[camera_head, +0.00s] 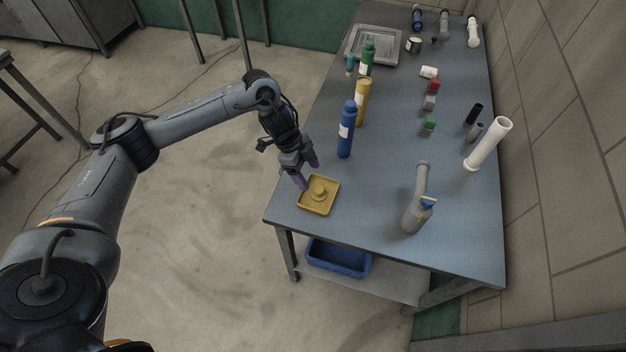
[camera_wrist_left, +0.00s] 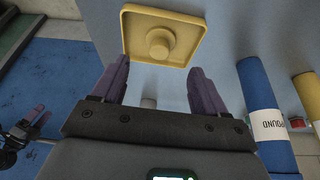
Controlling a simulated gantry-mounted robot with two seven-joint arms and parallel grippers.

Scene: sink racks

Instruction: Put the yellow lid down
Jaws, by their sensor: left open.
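The yellow lid (camera_head: 319,194) is a square tray-like piece with a raised rim and a round knob in its middle. It lies on the blue-grey table (camera_head: 385,215) close to the near left corner. In the left wrist view the lid (camera_wrist_left: 185,20) shows beyond the fingertips, with its knob (camera_wrist_left: 160,42) roughly between their lines. My left gripper (camera_head: 308,177) is open, with purple fingers, just above and beside the far left of the lid. Nothing shows between the fingers in the left wrist view (camera_wrist_left: 160,75).
A blue bottle (camera_head: 347,130) stands just behind the lid, with yellow and green bottles farther back. A blue bin (camera_head: 338,258) sits on the lower shelf.

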